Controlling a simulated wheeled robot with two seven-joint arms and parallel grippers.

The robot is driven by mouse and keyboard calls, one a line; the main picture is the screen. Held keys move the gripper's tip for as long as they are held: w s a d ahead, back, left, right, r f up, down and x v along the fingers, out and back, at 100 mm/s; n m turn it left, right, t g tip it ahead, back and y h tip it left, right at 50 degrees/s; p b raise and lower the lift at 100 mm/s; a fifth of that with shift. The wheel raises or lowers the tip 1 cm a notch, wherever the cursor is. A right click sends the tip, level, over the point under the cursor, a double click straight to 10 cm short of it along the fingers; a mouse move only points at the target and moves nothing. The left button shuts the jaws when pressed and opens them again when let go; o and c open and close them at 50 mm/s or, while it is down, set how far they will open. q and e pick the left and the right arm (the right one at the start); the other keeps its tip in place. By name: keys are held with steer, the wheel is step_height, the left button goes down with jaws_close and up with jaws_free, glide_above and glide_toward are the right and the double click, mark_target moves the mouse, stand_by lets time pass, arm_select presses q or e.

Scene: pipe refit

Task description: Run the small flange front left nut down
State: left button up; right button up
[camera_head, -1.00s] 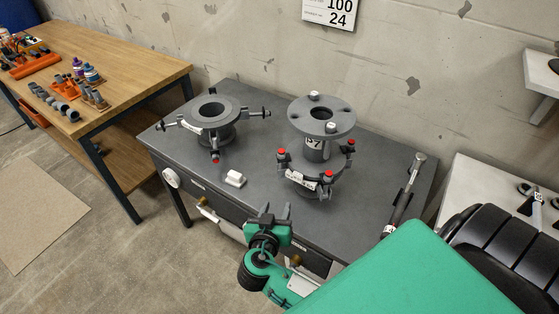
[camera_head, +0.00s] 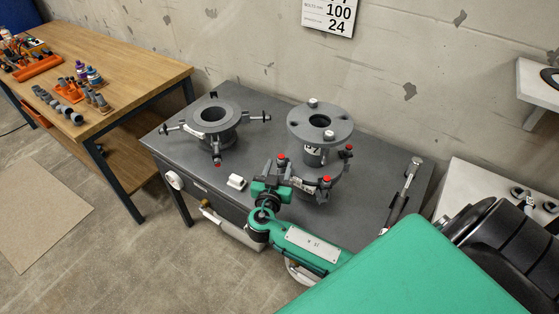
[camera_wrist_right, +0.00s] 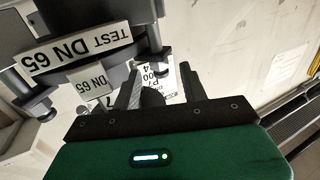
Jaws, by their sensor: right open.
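The right flange assembly (camera_head: 307,126) stands on the grey bench, a round grey plate above a lower ring with red-tipped bolts. One red-tipped bolt (camera_head: 282,160) is at its front left. A "TEST DN 65" label (camera_wrist_right: 75,52) shows on it in the right wrist view. My right gripper (camera_head: 276,166) is open beside this front left bolt. In the wrist view a dark upright bolt (camera_wrist_right: 155,45) is just beyond the fingers, and a dark round part shows between them. I cannot tell whether they touch it. The nut itself is not clear. My left gripper is out of view.
A second flange (camera_head: 213,116) with three arms stands at the left of the grey bench (camera_head: 258,108). A tool with a long handle (camera_head: 405,185) lies at the right. A wooden table (camera_head: 130,65) stands further left.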

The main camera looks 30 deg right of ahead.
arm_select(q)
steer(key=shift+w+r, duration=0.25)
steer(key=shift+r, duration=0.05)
arm_select(e)
steer(key=shift+x, duration=0.9)
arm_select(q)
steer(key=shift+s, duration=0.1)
arm_select(e)
steer(key=shift+s, duration=0.1)
steer(key=shift+c, duration=0.4)
